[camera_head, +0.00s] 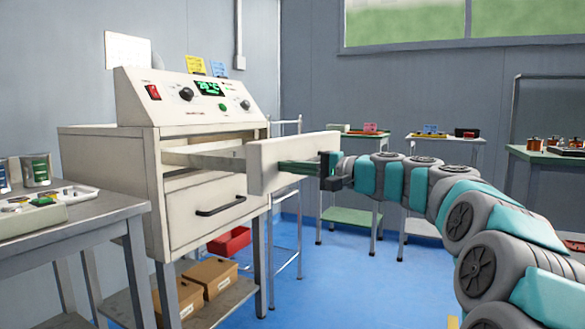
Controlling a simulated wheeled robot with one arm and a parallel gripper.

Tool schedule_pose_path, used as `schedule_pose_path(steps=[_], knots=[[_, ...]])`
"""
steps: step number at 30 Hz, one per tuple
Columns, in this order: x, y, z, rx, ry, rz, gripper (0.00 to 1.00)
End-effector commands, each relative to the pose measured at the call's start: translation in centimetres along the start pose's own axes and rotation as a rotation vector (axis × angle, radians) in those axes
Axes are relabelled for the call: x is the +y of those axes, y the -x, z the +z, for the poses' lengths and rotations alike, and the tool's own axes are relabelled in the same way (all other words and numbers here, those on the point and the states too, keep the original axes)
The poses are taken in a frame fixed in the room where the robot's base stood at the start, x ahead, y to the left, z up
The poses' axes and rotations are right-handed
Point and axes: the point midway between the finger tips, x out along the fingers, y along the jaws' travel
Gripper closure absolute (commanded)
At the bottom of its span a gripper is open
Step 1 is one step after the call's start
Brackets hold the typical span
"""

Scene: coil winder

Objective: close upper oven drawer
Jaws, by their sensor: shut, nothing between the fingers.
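The oven (110,165) is a cream cabinet on legs at the left, with a sloped control panel (190,97) on top. Its upper drawer (292,160) is pulled out to the right, with a gap between its front panel and the oven body. The lower drawer (200,212) with a dark handle is shut. My arm reaches in from the right. My gripper (300,167) is shut and empty at the upper drawer's front panel. Its fingers overlap the panel in the picture; I cannot tell whether they touch it.
A grey table (85,232) with cans stands left of the oven. Cardboard boxes (208,277) sit on the shelf below. A metal rack (285,240) and small side tables (352,215) stand behind. The blue floor (345,285) in front is clear.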

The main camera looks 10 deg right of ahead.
Motion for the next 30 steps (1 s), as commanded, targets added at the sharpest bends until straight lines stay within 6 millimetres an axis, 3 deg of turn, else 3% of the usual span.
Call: schedule_pose_path(steps=[8,24,30], knots=[[0.0,-4.5,0.2,-0.008,-0.002,0.003,1.00],[-0.2,-19.3,0.3,-0.006,0.001,0.003,1.00],[-0.3,-23.9,0.2,-0.003,0.001,0.003,1.00]])
